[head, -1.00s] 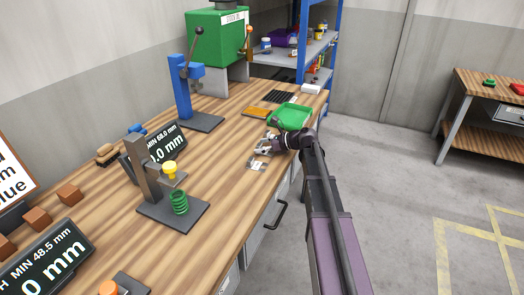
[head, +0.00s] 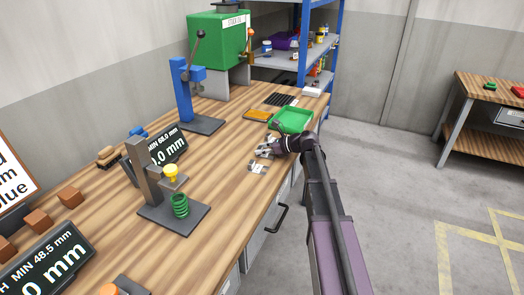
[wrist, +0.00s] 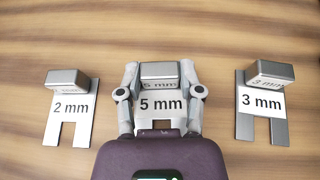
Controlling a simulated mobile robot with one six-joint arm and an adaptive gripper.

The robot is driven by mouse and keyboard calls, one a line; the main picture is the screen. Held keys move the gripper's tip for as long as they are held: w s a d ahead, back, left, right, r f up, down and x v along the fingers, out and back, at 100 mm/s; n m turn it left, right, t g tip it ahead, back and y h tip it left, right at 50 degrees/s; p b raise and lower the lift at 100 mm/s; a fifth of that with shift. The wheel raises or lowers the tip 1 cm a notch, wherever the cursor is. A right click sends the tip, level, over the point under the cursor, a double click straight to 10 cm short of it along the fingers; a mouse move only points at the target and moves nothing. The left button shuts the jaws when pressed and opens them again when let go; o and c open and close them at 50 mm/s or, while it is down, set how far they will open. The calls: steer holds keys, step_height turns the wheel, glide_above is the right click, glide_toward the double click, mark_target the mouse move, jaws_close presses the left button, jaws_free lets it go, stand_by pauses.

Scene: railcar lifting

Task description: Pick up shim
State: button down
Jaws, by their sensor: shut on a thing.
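Three metal shims with raised grip blocks show in the wrist view. The 5 mm shim (wrist: 160,104) is in the middle, the 2 mm shim (wrist: 70,107) is at the left, and the 3 mm shim (wrist: 262,103) is at the right. My gripper (wrist: 160,78) is shut on the block of the 5 mm shim, with one finger at each side. The lower part of that shim is hidden by my gripper. I cannot tell whether it is clear of the bench. In the head view my gripper (head: 266,151) is low over the bench, near one shim (head: 258,167) on the wood.
A green tray (head: 291,121) lies just beyond my gripper. A blue press (head: 187,95), a gauge stand with a green spring (head: 180,205) and display boxes stand along the wooden bench (head: 225,165). The bench's front edge is close to my arm.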

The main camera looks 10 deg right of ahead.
mark_target(262, 147)
steer(key=shift+r, duration=0.15)
step_height(262, 147, up, 2)
steer(key=shift+r+p, duration=0.1)
steer(key=shift+p, duration=1.05)
steer(key=shift+r+p, duration=0.75)
steer(key=shift+p, duration=0.1)
steer(key=s+d, duration=0.3)
steer(key=s, duration=0.4)
steer(key=s+d+r, duration=0.1)
steer(key=s+d, duration=0.3)
steer(key=s, duration=0.3)
steer(key=shift+s+p, duration=0.15)
steer(key=shift+p, duration=0.3)
steer(key=shift+d, duration=0.1)
